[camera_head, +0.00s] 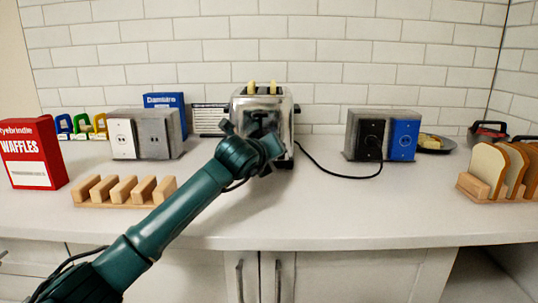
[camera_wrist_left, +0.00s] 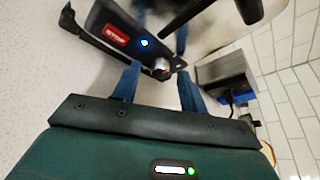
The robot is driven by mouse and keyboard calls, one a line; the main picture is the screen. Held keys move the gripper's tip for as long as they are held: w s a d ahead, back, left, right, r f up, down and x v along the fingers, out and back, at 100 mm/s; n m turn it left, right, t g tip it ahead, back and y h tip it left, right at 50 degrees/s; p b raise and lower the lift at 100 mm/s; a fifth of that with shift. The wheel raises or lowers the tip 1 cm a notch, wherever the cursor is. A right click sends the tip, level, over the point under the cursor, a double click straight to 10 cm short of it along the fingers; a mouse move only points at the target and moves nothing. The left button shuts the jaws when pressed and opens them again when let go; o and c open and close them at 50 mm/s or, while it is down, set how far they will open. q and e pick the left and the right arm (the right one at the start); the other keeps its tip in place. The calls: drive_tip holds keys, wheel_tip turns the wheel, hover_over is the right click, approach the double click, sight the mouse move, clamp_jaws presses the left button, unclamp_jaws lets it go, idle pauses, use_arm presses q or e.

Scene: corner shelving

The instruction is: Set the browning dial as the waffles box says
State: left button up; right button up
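The red waffles box (camera_head: 32,152) stands at the left of the counter; the small print on its white panel is too small to read. The chrome toaster (camera_head: 287,104) stands at the back centre with two pale slices showing on top. My left arm reaches in front and hides most of its controls. In the left wrist view my left gripper (camera_wrist_left: 159,72) is open, with its blue fingers on either side of the silver browning dial (camera_wrist_left: 161,65). Gaps show between dial and fingers. The dial's setting cannot be read. My right gripper is out of view.
The toaster panel has a red STOP button (camera_wrist_left: 117,34) and a lit blue button (camera_wrist_left: 144,43). A wooden rack (camera_head: 125,204) lies front left, a bread rack (camera_head: 477,187) far right. Outlet boxes (camera_head: 124,139) (camera_head: 405,138) flank the toaster; a black cord (camera_head: 340,177) runs right.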

use_arm(q)
clamp_jaws()
drive_tip(key=shift+m+y+b, duration=0.4)
drive_tip(key=shift+m+b, duration=0.2)
drive_tip(key=shift+b, duration=0.25)
drive_tip(key=shift+d+r+m+y+b, duration=0.1)
drive_tip(key=shift+d+m+y+b, duration=0.05)
drive_tip(key=shift+m+y+b, duration=0.75)
drive_tip(key=shift+d+m+g, duration=0.1)
drive_tip(key=shift+m+g, duration=0.2)
drive_tip(key=shift+m, duration=0.3)
drive_tip(key=shift+y+b, duration=0.3)
drive_tip(key=shift+y, duration=0.2)
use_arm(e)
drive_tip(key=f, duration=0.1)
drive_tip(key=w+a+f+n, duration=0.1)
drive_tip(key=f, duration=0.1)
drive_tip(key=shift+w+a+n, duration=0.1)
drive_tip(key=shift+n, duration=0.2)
use_arm(q)
drive_tip(key=shift+m, duration=0.3)
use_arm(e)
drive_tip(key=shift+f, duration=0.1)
use_arm(q)
drive_tip(key=shift+o, duration=0.3)
unclamp_jaws()
drive_tip(key=shift+s, duration=0.1)
drive_tip(key=v, duration=1.3)
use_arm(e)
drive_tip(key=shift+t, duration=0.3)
